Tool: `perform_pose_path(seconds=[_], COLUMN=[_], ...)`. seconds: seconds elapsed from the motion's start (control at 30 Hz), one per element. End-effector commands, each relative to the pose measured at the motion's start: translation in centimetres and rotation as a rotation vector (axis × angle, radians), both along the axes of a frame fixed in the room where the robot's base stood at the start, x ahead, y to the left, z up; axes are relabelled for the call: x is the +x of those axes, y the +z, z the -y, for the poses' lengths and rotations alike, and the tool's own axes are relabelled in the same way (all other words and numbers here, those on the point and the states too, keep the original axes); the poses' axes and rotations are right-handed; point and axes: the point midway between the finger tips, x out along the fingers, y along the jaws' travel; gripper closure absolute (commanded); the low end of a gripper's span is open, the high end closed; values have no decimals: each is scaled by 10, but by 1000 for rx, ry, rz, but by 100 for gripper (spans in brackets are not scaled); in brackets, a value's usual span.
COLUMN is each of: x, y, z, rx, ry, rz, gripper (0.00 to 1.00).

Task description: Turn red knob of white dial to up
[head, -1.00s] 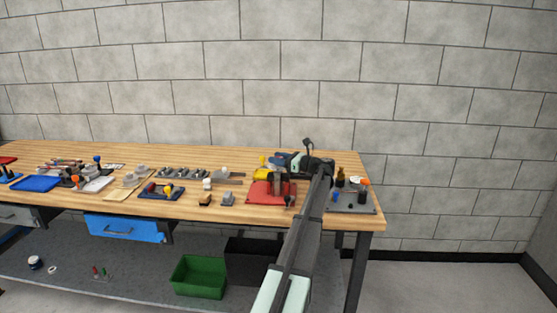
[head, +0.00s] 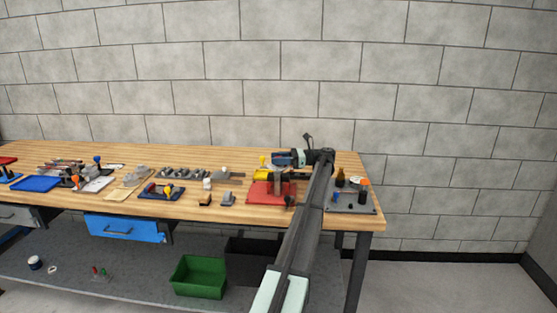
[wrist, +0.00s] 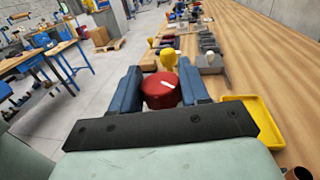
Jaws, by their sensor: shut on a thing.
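A round red knob (wrist: 160,92) with a white line on its face sits between the two blue fingers of my gripper (wrist: 168,88) in the wrist view. The fingers are shut on it. No white dial shows around the knob there. In the head view my gripper (head: 284,159) points left, above the back of the bench, and the knob cannot be made out. A small white disc (head: 356,181) lies on the grey plate at the bench's right end, apart from my gripper. It may be the white dial; it is too small to be sure.
The grey plate (head: 345,207) carries several small parts. Bare wood (head: 225,158) lies left of my gripper.

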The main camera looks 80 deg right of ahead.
Motion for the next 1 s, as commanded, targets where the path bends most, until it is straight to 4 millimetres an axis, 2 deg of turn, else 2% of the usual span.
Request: perform_pose_path(seconds=[0.5, 0.53, 0.73, 1.0], x=[0, 0, 0, -1], y=[-2, -2, -2, -1], z=[-1, -1, -1, 0], rx=[2, 2, 2, 2], ry=[24, 24, 23, 23], rz=[-4, -4, -2, -2], gripper=[85, 53, 34, 33])
